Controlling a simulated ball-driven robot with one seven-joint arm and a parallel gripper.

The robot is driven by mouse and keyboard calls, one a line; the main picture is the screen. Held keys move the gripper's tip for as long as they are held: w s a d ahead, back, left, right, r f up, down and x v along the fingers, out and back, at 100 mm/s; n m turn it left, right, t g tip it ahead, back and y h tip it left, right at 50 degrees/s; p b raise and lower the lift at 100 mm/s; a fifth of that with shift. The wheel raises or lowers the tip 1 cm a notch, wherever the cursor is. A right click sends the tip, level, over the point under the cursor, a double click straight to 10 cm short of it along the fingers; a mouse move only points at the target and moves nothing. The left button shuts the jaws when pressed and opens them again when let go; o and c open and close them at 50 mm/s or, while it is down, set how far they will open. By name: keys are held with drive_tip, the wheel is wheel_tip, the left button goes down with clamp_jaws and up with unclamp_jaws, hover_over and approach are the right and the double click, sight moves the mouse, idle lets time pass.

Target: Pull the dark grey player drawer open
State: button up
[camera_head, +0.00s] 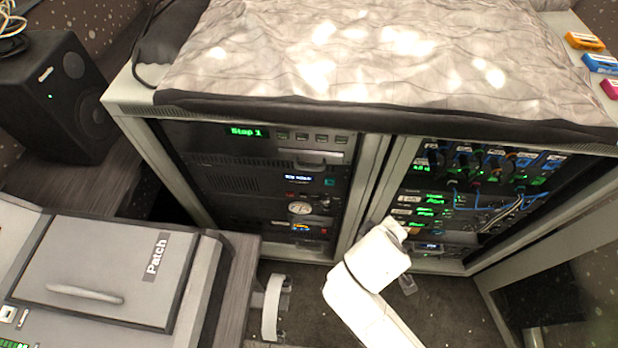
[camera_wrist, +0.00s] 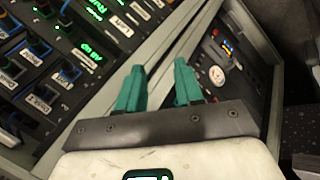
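The left rack (camera_head: 362,185) holds stacked dark units. Its top unit has a green "Stop 1" display, several buttons and a pale bar handle (camera_head: 318,158) below them. This may be the player drawer, but no label names it; its front looks flush with the rack. My gripper (camera_wrist: 159,82) is open in the wrist view, with two teal fingers apart and nothing between them. The fingers point toward the grey frame posts between the two racks, apart from the handle. In the head view my white arm hides the fingers.
The right rack (camera_head: 440,262) has labelled modules and blue cables. A crumpled cover (camera_head: 370,50) lies on top. At left are a black speaker (camera_head: 55,95) and a desk with a grey "Patch" lid (camera_head: 110,265) with its own handle. Dark floor lies before the racks.

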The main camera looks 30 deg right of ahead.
drive_tip(key=w+a+r+n+t+h+b, duration=0.35)
drive_tip(key=w+a+n+t, duration=0.55)
drive_tip(key=w+a, duration=0.35)
drive_tip(key=x, duration=1)
drive_tip(key=shift+c, duration=0.5)
clamp_jaws()
drive_tip(key=shift+y, duration=0.25)
